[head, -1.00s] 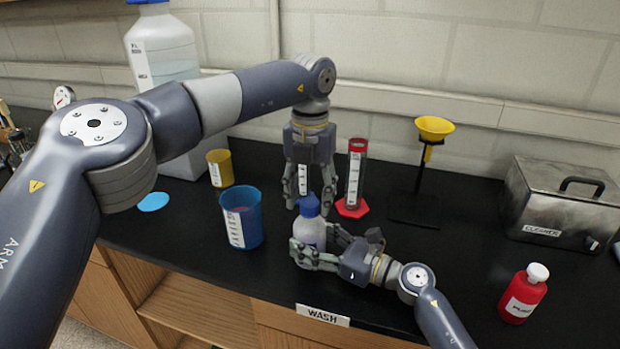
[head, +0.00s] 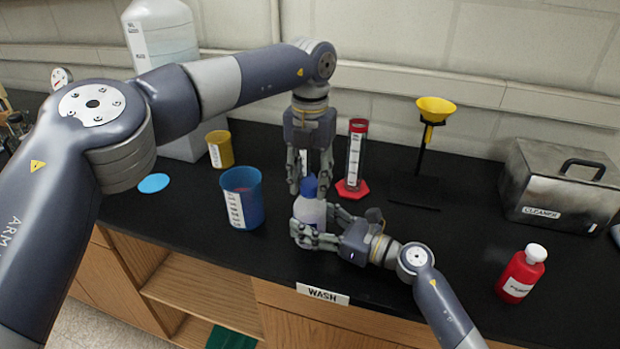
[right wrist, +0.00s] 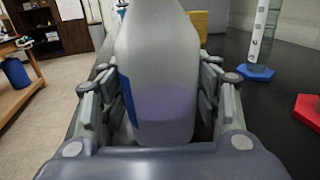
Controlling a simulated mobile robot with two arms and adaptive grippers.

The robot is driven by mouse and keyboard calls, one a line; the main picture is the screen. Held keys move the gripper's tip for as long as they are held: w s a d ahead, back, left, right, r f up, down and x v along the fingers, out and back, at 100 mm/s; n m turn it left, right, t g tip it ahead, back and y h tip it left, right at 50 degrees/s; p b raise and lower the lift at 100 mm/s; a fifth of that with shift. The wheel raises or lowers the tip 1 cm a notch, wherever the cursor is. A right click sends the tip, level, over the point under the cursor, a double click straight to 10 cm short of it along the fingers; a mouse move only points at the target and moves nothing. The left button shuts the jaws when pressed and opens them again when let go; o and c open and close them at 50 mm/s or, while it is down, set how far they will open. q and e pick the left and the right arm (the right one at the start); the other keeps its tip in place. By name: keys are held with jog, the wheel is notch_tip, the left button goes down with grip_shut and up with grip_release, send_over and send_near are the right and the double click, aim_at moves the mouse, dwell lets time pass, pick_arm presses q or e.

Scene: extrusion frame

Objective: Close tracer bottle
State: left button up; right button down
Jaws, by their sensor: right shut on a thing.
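The pale, translucent bottle (head: 311,211) with a blue cap (head: 309,187) stands upright in the head view, by the counter's front. The cap sits on top of its neck. My right gripper (head: 318,232) is shut on the bottle's body from the right. In the right wrist view the bottle (right wrist: 160,75) fills the space between the fingers, with a blue patch on its side and its top out of frame. My left gripper (head: 309,180) points down at the cap, its fingers apart. Whether they touch the cap cannot be told.
A blue beaker (head: 242,203) stands to the left, with a yellow cup (head: 219,150) behind it. A red-topped cylinder (head: 355,155) stands close behind right. A labelled cylinder (right wrist: 258,35) with a blue base is near it. A red bottle (head: 521,276) is far right.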

pick_arm(q)
jog(key=shift+o, duration=0.7)
notch_tip(320, 180, up, 12)
dwell(0.4)
pick_arm(e)
jog(key=shift+c, duration=2.3)
grip_release()
jog(key=v, duration=1.2)
jog(key=shift+f, duration=0.1)
